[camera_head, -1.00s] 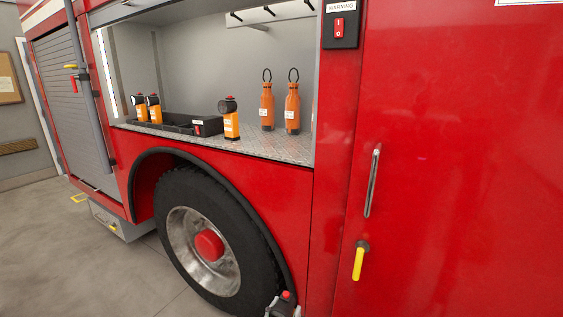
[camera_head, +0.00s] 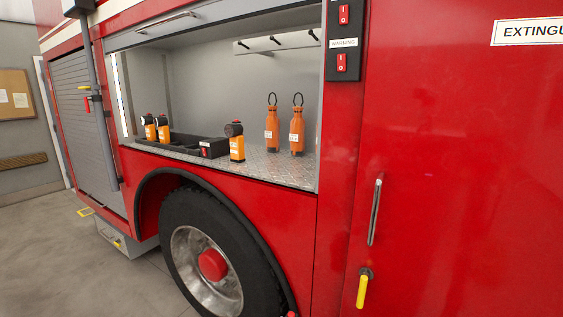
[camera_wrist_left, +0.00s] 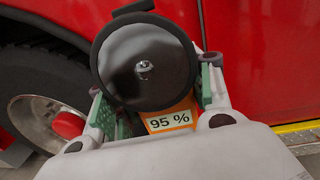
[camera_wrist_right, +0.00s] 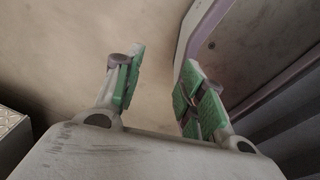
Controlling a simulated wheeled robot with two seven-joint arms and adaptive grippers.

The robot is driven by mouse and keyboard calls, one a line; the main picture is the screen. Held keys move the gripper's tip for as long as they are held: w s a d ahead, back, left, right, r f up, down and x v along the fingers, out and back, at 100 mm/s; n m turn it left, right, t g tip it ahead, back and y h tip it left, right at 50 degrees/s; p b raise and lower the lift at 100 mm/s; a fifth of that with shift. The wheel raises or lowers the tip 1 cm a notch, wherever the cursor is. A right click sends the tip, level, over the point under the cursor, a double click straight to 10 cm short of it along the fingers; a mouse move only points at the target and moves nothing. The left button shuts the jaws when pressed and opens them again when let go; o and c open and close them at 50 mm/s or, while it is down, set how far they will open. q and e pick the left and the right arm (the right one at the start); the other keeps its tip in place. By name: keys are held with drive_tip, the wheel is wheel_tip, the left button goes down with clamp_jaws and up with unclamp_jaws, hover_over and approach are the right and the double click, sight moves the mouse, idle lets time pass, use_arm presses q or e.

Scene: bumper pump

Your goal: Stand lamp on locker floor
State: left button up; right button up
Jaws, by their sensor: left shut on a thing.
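My left gripper (camera_wrist_left: 158,100) is shut on a lamp (camera_wrist_left: 145,65) with a round black head and an orange body labelled "95 %". In the head view only a small red tip of it shows at the bottom edge. The locker floor (camera_head: 285,172) is bare diamond plate inside the open locker above the wheel. A similar orange lamp (camera_head: 237,148) stands upright on it, right of the black charger tray (camera_head: 214,147). Two more lamps (camera_head: 163,132) stand at the tray's left. My right gripper (camera_wrist_right: 155,88) is open and empty, away from the locker.
Two orange bottles with loops (camera_head: 297,132) stand at the locker's right, towards the back. Free plate lies in front of them. The red right-hand panel (camera_head: 450,180) has a vertical handle (camera_head: 375,212) and yellow lever (camera_head: 362,290). The wheel (camera_head: 212,255) is below the locker.

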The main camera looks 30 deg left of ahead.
sight(292, 316)
use_arm(q)
wheel_tip(292, 316, up, 3)
drive_tip(key=shift+f+p, duration=0.1)
drive_tip(key=shift+p, duration=0.9)
drive_tip(key=shift+r+p, duration=0.3)
drive_tip(key=shift+r, duration=0.05)
wheel_tip(292, 316, up, 3)
drive_tip(key=p, duration=0.2)
drive_tip(key=shift+f+p, duration=0.15)
drive_tip(key=shift+p, duration=0.2)
drive_tip(key=shift+r+p, duration=0.4)
drive_tip(key=shift+d+r, duration=0.1)
drive_tip(key=shift+w+d+r, duration=0.1)
drive_tip(key=shift+d+r, duration=0.1)
drive_tip(key=shift+r, duration=0.25)
use_arm(e)
drive_tip(key=s+a+r, duration=0.1)
drive_tip(key=a+r, duration=0.2)
drive_tip(key=r, duration=0.3)
drive_tip(key=shift+s+a+y, duration=0.25)
drive_tip(key=shift+a+y, duration=0.05)
drive_tip(key=shift+a, duration=0.1)
drive_tip(key=shift+r, duration=0.1)
drive_tip(key=shift+a, duration=0.2)
